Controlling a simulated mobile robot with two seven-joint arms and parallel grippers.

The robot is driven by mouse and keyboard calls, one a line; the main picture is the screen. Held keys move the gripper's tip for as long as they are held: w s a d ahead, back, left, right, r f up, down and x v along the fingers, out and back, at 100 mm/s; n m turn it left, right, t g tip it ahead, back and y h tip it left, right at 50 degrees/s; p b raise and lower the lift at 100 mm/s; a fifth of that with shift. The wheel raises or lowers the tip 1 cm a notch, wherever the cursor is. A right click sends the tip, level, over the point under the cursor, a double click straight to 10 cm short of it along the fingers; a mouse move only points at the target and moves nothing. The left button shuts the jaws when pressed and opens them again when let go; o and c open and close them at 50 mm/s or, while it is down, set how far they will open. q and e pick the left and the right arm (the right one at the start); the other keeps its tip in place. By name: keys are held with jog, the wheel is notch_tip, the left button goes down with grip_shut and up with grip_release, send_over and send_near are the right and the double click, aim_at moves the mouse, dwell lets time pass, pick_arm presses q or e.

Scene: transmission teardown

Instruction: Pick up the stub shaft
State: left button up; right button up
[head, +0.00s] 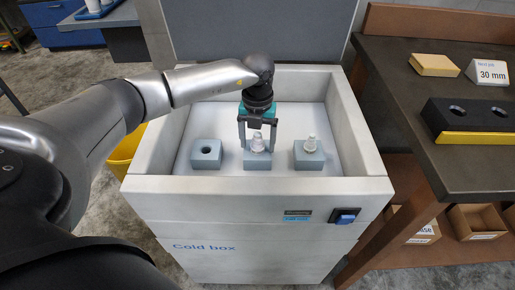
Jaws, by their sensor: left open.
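Two pale stepped shafts stand upright in blue-grey blocks inside the cold box (383,192). One shaft (257,145) is in the middle block (257,162), the other (311,143) in the right block (309,160). I cannot tell from looks alone which is the stub shaft. My left gripper (257,138) points down over the middle block. Its fingers are open, one on each side of the middle shaft; whether they touch it cannot be told. The top of that shaft is partly hidden by the gripper. My right gripper is not in view.
The left block (206,154) has an empty hole. Raised pale walls surround the blocks. A dark workbench (430,130) at right holds a black block with two holes (468,115), a tan block (433,65) and a 30 mm sign (488,72). A yellow bin (124,153) stands at left.

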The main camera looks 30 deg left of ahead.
pick_arm(q)
jog(key=shift+f, duration=0.1)
grip_shut()
dwell(0.7)
